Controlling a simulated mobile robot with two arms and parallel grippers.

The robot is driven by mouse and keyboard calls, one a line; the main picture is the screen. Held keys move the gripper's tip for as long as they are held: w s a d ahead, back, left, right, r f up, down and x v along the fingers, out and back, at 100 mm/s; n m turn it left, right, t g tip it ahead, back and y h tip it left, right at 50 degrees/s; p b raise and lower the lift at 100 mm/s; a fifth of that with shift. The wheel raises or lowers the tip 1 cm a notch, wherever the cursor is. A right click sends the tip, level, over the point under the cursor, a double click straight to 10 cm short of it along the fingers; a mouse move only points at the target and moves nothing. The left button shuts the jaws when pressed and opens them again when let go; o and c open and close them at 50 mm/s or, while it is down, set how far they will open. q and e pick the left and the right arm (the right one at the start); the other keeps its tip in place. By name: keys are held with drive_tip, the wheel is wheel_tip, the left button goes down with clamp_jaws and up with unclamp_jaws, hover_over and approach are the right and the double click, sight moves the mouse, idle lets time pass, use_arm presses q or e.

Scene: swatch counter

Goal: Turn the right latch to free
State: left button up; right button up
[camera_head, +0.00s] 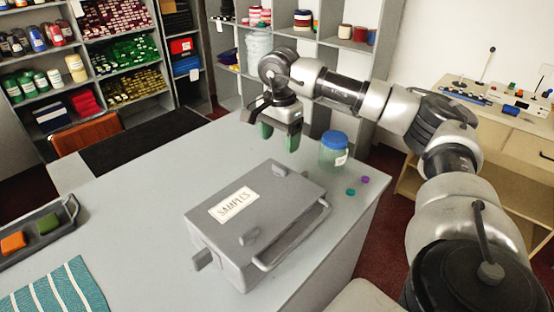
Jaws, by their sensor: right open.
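A grey case (285,225) with a SAMPLES label (233,205) lies on the counter, lid shut, with a bar handle (292,238) along its right side. One small grey latch (250,237) sits on the lid near its close edge. Another small grey latch piece (280,170) sits near the lid's far edge. Which one is the right latch I cannot tell for sure. My right gripper (279,138) is open and empty, with green fingertips pointing down, above and beyond the case's far edge, apart from both latches. My left gripper is out of view.
A blue-lidded jar (334,153) stands close to the case's far right, with small green (350,192) and purple (365,180) pieces beside it. A tray (68,207) with swatches and a striped teal cloth (60,290) lie at left. The counter between is clear.

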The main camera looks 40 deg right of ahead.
sight(279, 166)
drive_tip(key=f, duration=0.2)
drive_tip(key=f+p, duration=0.1)
drive_tip(key=f, duration=0.1)
drive_tip(key=shift+s+f, duration=0.2)
drive_tip(key=shift+f, duration=0.2)
drive_tip(key=f, duration=0.3)
drive_tip(key=shift+w+p, duration=0.2)
drive_tip(key=shift+p, duration=0.15)
drive_tip(key=shift+s+f, duration=0.1)
drive_tip(key=shift+f, duration=0.05)
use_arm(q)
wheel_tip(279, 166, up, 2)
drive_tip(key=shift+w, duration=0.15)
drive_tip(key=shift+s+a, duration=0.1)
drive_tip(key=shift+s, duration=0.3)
use_arm(e)
drive_tip(key=c, duration=0.9)
